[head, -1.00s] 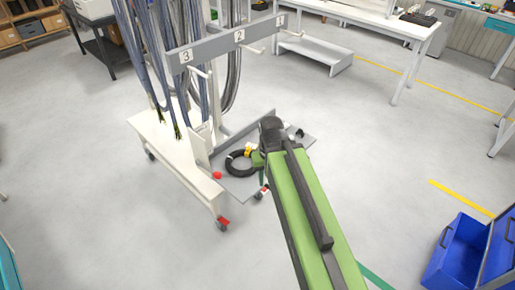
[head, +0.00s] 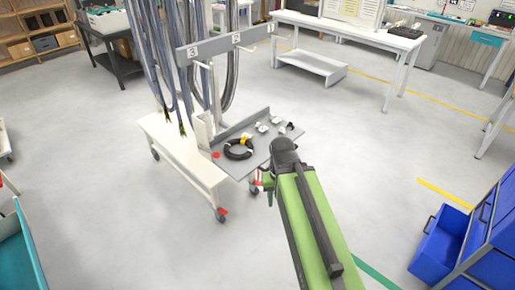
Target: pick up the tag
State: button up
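No tag can be made out for certain. Small white pieces (head: 262,127) lie on the grey lower shelf (head: 230,168) of the cable cart, too small to identify. A black cable coil (head: 238,152) lies on the same shelf, with a small pale yellowish piece (head: 248,139) at its upper right edge. My green arm reaches up from the bottom of the head view, its dark joint in front of the shelf's right corner. My gripper (head: 268,184) is mostly hidden beside and below that joint; its fingers cannot be made out.
The cart's numbered rail (head: 220,45) carries hanging grey-blue cables (head: 165,75). A red piece (head: 216,155) sits at the shelf's left edge. Blue bins (head: 440,240) stand at the right, a white table (head: 345,32) behind. Much of the grey floor around the cart is clear.

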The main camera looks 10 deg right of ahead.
aim_at(245, 137)
jog(key=u, duration=0.2)
jog(key=i, duration=0.8)
jog(key=u, duration=3.8)
jog(key=i, duration=0.1)
jog(key=z, duration=0.85)
jog(key=k, duration=1.25)
jog(key=z, duration=1.3)
